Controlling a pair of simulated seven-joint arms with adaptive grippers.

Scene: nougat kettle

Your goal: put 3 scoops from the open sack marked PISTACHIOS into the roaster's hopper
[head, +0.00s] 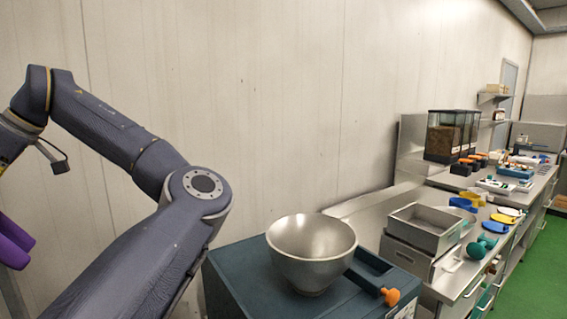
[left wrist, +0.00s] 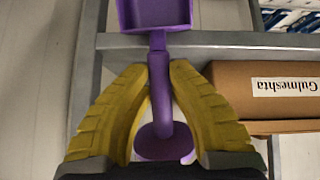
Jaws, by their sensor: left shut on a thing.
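In the left wrist view my left gripper (left wrist: 160,80) has its yellow fingers shut on the handle of a purple scoop (left wrist: 158,15). The scoop's pan is cut off by the top edge; the part that shows looks empty. In the head view a steel bowl-shaped hopper (head: 310,240) sits on a dark teal machine (head: 235,275), which looks like the roaster. My left arm crosses in front, at the left; its gripper is out of that view. A purple piece (head: 14,243) shows at the left edge. No sack marked PISTACHIOS is in view. My right gripper is not in view.
The left wrist view shows a brown box (left wrist: 230,88) labelled Gulmeshta, upside down, beside a grey metal frame (left wrist: 220,42). In the head view an orange-knobbed handle (head: 390,296) stands beside the hopper. A steel box (head: 425,228) and a cluttered counter lie to the right.

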